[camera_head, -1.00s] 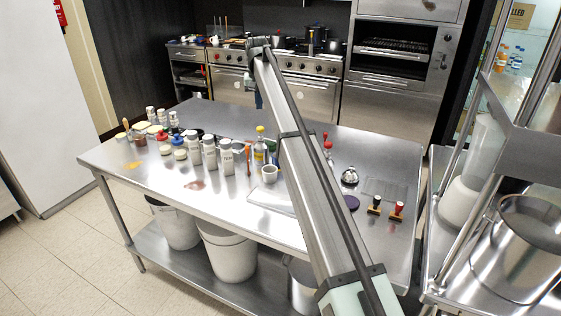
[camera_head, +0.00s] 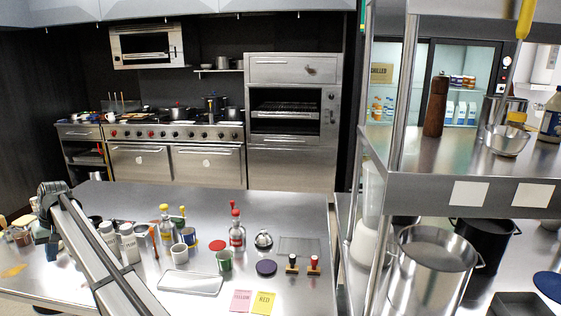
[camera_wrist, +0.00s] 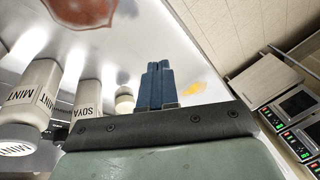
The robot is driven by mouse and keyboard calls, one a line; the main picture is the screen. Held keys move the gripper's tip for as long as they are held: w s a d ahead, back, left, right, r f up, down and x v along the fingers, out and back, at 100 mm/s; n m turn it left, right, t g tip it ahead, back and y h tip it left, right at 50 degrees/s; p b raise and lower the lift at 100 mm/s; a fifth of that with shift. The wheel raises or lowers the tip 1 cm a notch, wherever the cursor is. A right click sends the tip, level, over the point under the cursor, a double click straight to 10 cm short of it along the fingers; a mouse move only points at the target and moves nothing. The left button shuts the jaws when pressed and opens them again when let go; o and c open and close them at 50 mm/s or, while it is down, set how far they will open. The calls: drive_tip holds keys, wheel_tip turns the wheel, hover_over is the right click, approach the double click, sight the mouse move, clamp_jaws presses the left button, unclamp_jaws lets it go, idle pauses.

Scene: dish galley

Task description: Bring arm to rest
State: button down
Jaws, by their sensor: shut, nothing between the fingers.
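My gripper (camera_wrist: 157,85) shows its two blue fingers in the wrist view, pressed together with nothing between them. White shaker bottles labelled MINT (camera_wrist: 32,95) and SOYA (camera_wrist: 87,98) stand to the left of the fingers in that view. In the head view my arm reaches from the bottom edge up to the left end of the steel table (camera_head: 200,205). The fingers are hard to make out there, low beside the bottles at the left.
A white mug (camera_head: 179,255), a green mug (camera_head: 224,261), a red-topped bottle (camera_head: 236,232), a bell (camera_head: 263,239) and a shallow tray (camera_head: 190,282) are on the table. A steel shelf rack (camera_head: 470,190) with a large pot (camera_head: 432,265) stands at the right. The table's far side is clear.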

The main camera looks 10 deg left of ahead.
drive_tip(key=s+a+f+n+g, duration=0.2)
drive_tip(key=s+f, duration=1.6)
drive_tip(key=s+d+f, duration=0.1)
drive_tip(key=d+f, duration=0.4)
drive_tip(key=f, duration=0.3)
drive_tip(key=d+f, duration=0.4)
drive_tip(key=f, duration=0.3)
drive_tip(key=w+d+f+m+h, duration=0.1)
drive_tip(key=w+d+f+m, duration=0.15)
drive_tip(key=d+f, duration=0.95)
drive_tip(key=w+d+f+m+h, duration=0.1)
drive_tip(key=w+d+f+m, duration=0.2)
drive_tip(key=d, duration=1.7)
drive_tip(key=w+d+f+m, duration=0.1)
drive_tip(key=w+d+f, duration=0.2)
drive_tip(key=d+f, duration=0.95)
drive_tip(key=s+d+r+m+h, duration=0.1)
drive_tip(key=s+d+m, duration=0.15)
drive_tip(key=d, duration=1.05)
drive_tip(key=s+d+m, duration=0.1)
drive_tip(key=s+d, duration=0.3)
drive_tip(key=d, duration=0.9)
drive_tip(key=s+d+r+m+g, duration=0.2)
drive_tip(key=s+d+m+g, duration=0.1)
drive_tip(key=s+d, duration=1.2)
drive_tip(key=shift+s+d+r+m+g, duration=0.2)
drive_tip(key=shift+s+r+m+g, duration=0.1)
drive_tip(key=shift+r, duration=0.1)
